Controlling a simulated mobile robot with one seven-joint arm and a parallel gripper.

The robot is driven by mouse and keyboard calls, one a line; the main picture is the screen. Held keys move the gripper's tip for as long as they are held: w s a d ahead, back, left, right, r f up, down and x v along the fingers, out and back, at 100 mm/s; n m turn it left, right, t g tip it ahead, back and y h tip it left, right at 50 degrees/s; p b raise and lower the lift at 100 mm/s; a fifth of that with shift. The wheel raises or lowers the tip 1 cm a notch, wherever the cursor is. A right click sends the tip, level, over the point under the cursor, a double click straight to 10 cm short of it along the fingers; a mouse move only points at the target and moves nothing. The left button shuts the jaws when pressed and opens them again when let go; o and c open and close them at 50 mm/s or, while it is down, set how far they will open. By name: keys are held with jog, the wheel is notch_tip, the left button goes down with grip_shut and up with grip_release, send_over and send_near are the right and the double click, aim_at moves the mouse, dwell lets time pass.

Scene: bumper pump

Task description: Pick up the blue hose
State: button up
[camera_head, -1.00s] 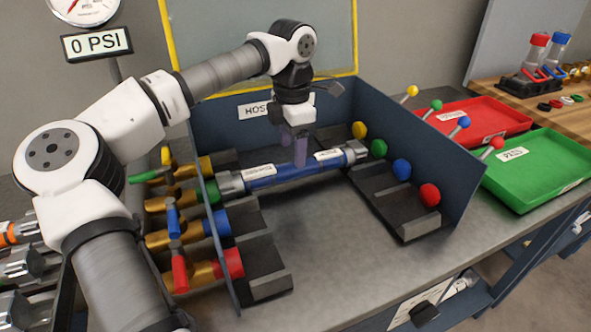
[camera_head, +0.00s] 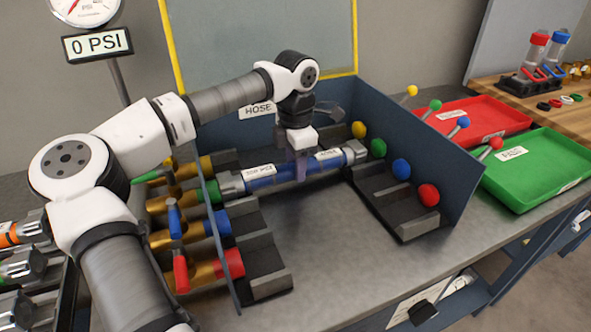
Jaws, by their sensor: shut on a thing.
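The blue hose (camera_head: 265,175) has silver end fittings and white labels. It lies across the hose bay, from beside the green port (camera_head: 208,193) on the left to near the green knob (camera_head: 378,148) on the right. My gripper (camera_head: 301,172) points down on the hose near its middle and is shut on it. The fingers partly cover the hose there. The hose appears to lie at the level of its cradles; I cannot tell any gap beneath it.
Blue side panels (camera_head: 440,165) enclose the bay. Brass valves with coloured handles (camera_head: 180,270) stand at left. Blue (camera_head: 402,169) and red (camera_head: 428,195) knobs sit at right above dark cradles. Red (camera_head: 480,115) and green (camera_head: 560,175) trays lie further right. A gauge sign reads 0 PSI.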

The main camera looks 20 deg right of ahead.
grip_shut()
notch_tip(320, 180, up, 10)
jog(key=shift+b, duration=0.3)
